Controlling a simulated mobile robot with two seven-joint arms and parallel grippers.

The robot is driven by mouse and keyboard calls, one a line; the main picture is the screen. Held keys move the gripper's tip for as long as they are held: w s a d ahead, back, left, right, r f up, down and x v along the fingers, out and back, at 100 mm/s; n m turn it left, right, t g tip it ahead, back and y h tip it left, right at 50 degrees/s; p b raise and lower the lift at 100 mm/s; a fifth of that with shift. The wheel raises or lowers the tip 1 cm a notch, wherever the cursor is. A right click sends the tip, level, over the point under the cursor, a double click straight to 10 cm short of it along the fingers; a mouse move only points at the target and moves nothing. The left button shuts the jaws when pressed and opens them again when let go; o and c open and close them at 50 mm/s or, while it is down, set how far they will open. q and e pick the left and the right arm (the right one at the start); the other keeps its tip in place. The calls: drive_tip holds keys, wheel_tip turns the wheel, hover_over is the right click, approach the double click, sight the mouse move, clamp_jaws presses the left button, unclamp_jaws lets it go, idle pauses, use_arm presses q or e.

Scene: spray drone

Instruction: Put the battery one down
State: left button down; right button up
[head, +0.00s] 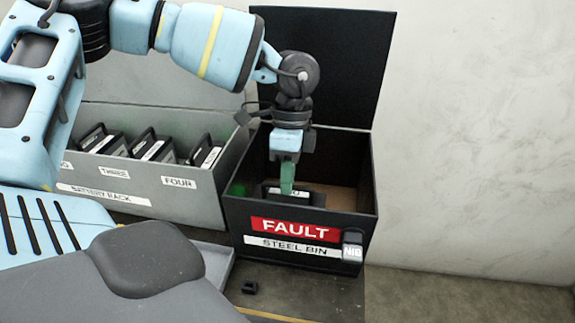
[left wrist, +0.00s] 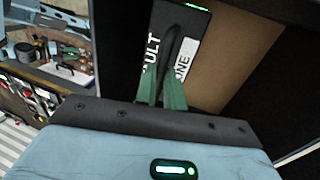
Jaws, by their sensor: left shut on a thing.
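My left gripper (head: 287,186) reaches down into the open black steel bin (head: 240,215), which has a red FAULT label and a STEEL BIN label. Its green fingers are shut on the handle of battery one (head: 316,198), low inside the bin walls. The left wrist view shows the fingers (left wrist: 162,90) on the dark handle of the battery (left wrist: 186,22), with FAULT and ONE lettering beside it and a green light at its end. Whether the battery touches the bin floor cannot be told. My right gripper is not in view.
The bin's lid (head: 330,60) stands open behind it. A grey battery rack (head: 200,200) to the left holds several batteries, with THREE and FOUR labels visible. A small black piece (head: 250,287) lies on the bench in front of the bin. A plain wall is at right.

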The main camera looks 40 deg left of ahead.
use_arm(q)
drive_tip(key=shift+f, duration=0.1)
idle(0.3)
drive_tip(key=c, duration=1.8)
unclamp_jaws()
drive_tip(key=shift+f, duration=0.15)
drive_tip(key=shift+c, duration=0.2)
drive_tip(key=o, duration=0.3)
drive_tip(key=shift+o, duration=0.2)
drive_tip(key=v, duration=1.2)
drive_tip(key=shift+b, duration=0.4)
